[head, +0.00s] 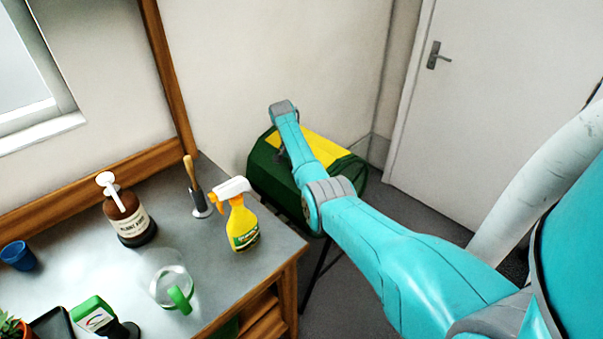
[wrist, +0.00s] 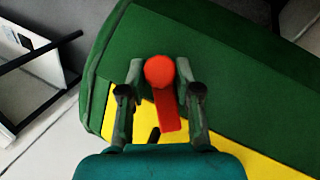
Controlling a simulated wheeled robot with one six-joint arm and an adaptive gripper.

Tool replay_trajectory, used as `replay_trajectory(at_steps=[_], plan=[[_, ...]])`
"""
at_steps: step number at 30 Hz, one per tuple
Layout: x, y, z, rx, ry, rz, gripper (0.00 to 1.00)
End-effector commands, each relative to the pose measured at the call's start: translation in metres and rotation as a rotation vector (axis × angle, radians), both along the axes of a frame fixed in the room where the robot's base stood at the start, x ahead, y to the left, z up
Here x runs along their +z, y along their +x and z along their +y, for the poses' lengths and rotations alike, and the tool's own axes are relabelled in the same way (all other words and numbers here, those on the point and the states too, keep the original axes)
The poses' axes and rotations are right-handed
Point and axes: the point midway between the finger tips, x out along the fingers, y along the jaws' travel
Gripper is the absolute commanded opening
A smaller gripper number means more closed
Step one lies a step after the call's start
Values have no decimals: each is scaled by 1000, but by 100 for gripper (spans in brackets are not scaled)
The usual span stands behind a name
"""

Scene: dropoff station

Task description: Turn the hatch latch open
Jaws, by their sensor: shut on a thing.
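The hatch latch (wrist: 168,108) is red, with a round knob and a flat handle pointing down and slightly right in the wrist view. It sits on the green and yellow dropoff box (wrist: 220,60), which also shows in the head view (head: 268,172) beyond the table's right end. My gripper (wrist: 159,80) is shut on the latch, one finger at each side of the knob. In the head view my arm covers part of the box, and the latch cannot be made out there.
A table (head: 225,275) at left holds a yellow spray bottle (head: 243,228), a brown pump bottle (head: 129,220), a clear jug (head: 165,278), a brush in a holder (head: 197,195) and a blue cup (head: 18,256). A closed white door (head: 500,110) stands at right.

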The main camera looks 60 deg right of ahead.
Motion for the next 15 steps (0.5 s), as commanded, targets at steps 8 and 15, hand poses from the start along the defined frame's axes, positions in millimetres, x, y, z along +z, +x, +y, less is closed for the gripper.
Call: replay_trajectory(at_steps=[8,15], plan=[[0,1,0,80,20,79,0],[-1,2,0,112,25,107,0]])
